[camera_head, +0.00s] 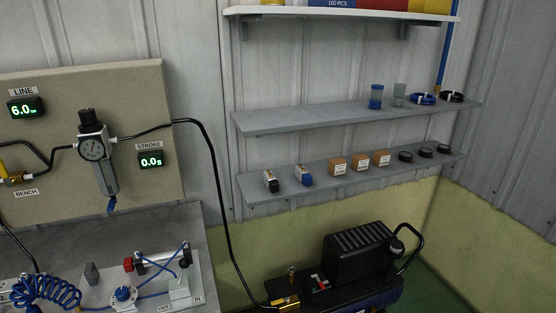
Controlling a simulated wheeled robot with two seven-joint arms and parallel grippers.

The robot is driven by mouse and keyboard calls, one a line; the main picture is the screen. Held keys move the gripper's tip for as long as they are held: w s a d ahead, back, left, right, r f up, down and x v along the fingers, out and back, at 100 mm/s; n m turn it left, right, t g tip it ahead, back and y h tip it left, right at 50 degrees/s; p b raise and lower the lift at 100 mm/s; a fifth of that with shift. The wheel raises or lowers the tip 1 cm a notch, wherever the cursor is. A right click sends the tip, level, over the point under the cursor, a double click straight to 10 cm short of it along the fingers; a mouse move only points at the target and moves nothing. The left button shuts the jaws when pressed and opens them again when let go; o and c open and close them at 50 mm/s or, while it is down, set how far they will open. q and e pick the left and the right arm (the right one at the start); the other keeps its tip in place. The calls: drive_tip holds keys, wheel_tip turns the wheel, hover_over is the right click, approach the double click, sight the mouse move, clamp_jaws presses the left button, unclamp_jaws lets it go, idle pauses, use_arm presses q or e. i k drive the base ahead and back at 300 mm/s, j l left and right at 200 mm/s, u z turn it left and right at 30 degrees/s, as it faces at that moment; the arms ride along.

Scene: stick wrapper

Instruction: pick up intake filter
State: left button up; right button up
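No part carries a readable intake filter label, so I cannot tell for sure which one it is. Several small black round parts, (405,156) (425,152) (444,149), lie in a row at the right end of the lower shelf (270,198). Neither of my grippers is in view, and nothing is seen being held.
Cardboard boxes (360,161) and two small valves (303,175) share the lower shelf. The middle shelf (300,120) bears cups and hose coils. A black hose (222,200) hangs between the gauge panel (45,85) and compressor. The bench (165,225) holds fittings and blue coiled tube.

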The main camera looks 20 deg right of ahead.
sight(396, 246)
drive_tip(key=z, duration=1.4)
drive_tip(key=i+l+u, duration=0.2)
drive_tip(key=i+l, duration=0.25)
drive_tip(key=i, duration=0.05)
